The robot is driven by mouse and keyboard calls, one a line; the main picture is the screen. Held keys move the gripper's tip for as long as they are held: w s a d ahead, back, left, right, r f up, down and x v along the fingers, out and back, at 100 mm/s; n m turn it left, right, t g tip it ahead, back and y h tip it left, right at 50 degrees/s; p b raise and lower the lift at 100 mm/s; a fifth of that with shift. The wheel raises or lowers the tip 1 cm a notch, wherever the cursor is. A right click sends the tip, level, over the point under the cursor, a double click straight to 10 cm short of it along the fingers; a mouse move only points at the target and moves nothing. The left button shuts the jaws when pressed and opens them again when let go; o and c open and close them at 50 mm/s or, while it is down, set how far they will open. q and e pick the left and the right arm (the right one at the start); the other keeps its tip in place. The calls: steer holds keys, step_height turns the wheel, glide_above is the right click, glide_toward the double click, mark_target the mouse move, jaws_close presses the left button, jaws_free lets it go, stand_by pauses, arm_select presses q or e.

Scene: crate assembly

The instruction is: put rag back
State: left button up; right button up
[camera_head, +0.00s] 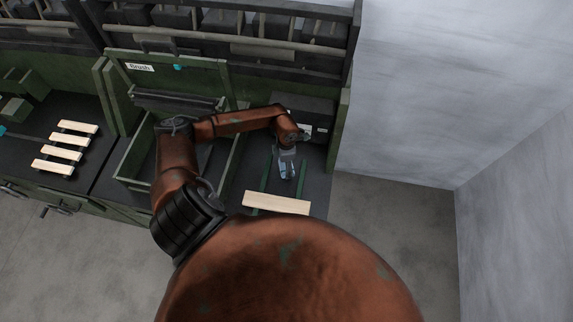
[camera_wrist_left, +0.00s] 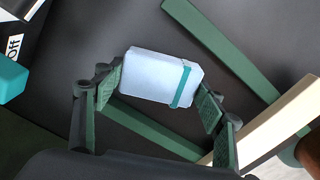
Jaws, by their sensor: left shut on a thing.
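The rag (camera_wrist_left: 150,75) is a folded light-blue block with a teal band in the left wrist view. My left gripper (camera_wrist_left: 160,98) is shut on it, with a green-padded finger at each end. In the head view the left gripper (camera_head: 287,160) holds the rag (camera_head: 288,171) above the right part of the dark bench, over green strips. I cannot tell its exact height above the bench. My right gripper is not in view.
Two green strips (camera_wrist_left: 225,50) and a pale wooden slat (camera_head: 276,203) lie by the rag. A box with an "Off" label (camera_wrist_left: 14,45) stands beside them. An open green bin (camera_head: 138,160) is left of the gripper. A slatted wooden piece (camera_head: 65,148) lies further left.

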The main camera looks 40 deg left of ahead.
arm_select(q)
steer(key=shift+f, duration=0.2)
steer(key=o, duration=1)
steer(key=shift+r, duration=0.1)
step_height(320, 180, up, 12)
steer(key=shift+r, duration=0.15)
